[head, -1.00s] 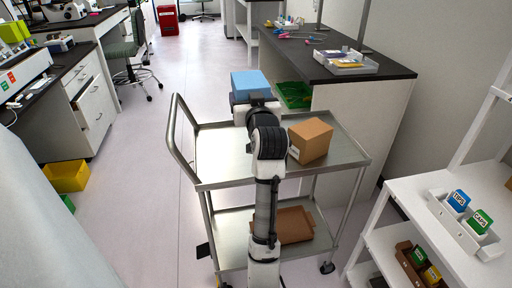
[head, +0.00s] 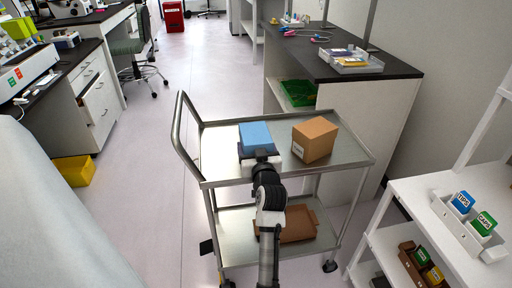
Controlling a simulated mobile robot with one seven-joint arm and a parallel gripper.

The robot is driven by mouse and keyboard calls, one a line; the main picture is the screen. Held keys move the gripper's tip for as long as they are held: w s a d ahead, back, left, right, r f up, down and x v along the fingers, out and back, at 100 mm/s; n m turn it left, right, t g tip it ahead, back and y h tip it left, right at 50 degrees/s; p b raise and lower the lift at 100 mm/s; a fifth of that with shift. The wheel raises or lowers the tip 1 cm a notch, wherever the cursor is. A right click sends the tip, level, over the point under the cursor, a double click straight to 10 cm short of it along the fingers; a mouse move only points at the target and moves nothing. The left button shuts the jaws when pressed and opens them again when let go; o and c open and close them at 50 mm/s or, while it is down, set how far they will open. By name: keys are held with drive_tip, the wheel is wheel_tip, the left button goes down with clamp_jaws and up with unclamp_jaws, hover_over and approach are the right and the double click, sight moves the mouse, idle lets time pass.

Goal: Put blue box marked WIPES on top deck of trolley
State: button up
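The blue box (head: 256,136) is at my gripper, over the left-middle part of the trolley's top deck (head: 222,152). No lettering on it can be read from here. My gripper (head: 259,156) reaches out to the near side of the box and appears shut on it. The fingers are mostly hidden by the box and wrist. I cannot tell whether the box touches the deck or is slightly above it.
A brown carton (head: 314,140) stands on the deck to the right of the blue box. A brown tray (head: 298,224) lies on the trolley's lower deck. A white shelf (head: 424,187) with small labelled boxes is at right, and a dark-topped bench (head: 308,62) is behind.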

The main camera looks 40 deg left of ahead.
drive_tip(key=shift+f, duration=0.2)
drive_tip(key=o, duration=1.4)
drive_tip(key=shift+r, duration=0.15)
